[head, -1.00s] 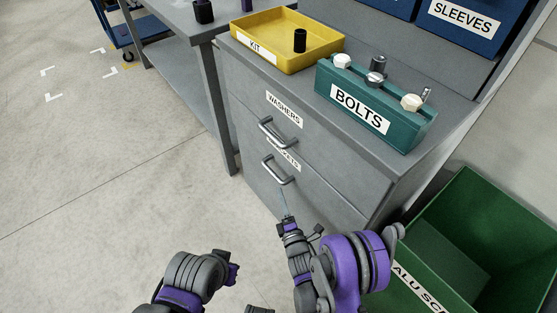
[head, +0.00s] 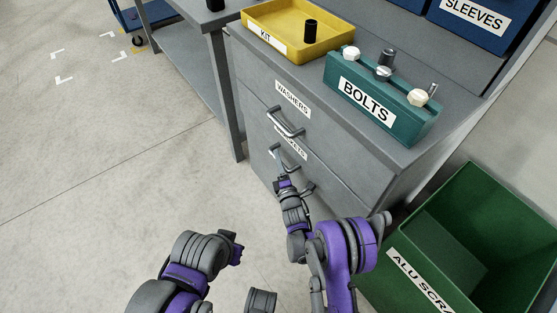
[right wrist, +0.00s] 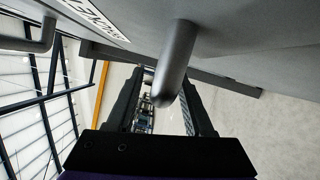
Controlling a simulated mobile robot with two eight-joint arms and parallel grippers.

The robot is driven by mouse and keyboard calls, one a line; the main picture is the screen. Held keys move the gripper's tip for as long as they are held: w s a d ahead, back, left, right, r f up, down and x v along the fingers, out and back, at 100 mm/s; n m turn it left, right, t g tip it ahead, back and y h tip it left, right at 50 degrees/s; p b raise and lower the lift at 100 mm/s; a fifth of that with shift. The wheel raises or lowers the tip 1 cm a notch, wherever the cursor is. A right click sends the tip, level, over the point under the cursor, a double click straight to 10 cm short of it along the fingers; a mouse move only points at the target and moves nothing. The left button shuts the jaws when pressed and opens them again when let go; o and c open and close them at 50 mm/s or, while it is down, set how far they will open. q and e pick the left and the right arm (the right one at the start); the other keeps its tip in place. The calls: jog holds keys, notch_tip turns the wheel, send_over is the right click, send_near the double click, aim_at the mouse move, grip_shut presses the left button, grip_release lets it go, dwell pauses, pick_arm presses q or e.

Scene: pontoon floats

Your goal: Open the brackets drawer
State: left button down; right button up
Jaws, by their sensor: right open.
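The brackets drawer (head: 318,178) is the lower drawer of the grey cabinet, and its front looks flush. Its label (head: 290,143) is partly covered by the handle above. Its bar handle (head: 291,153) stands out from the front, and my right gripper (head: 281,181) is right at it. In the right wrist view the handle (right wrist: 176,62) reaches between the open fingers of that gripper (right wrist: 163,98); I cannot tell whether they touch it. The label (right wrist: 95,18) shows there too. My left arm is low in the head view, with no gripper fingers visible.
The washers drawer handle (head: 285,124) is just above. On the cabinet top stand a yellow kit tray (head: 290,55) and a green bolts holder (head: 405,118). A green scrap bin (head: 400,265) stands close at the right.

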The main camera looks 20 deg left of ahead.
jog(key=shift+w+a, duration=0.1)
jog(key=shift+w, duration=0.05)
jog(key=shift+c, duration=0.4)
grip_shut()
dwell(1.0)
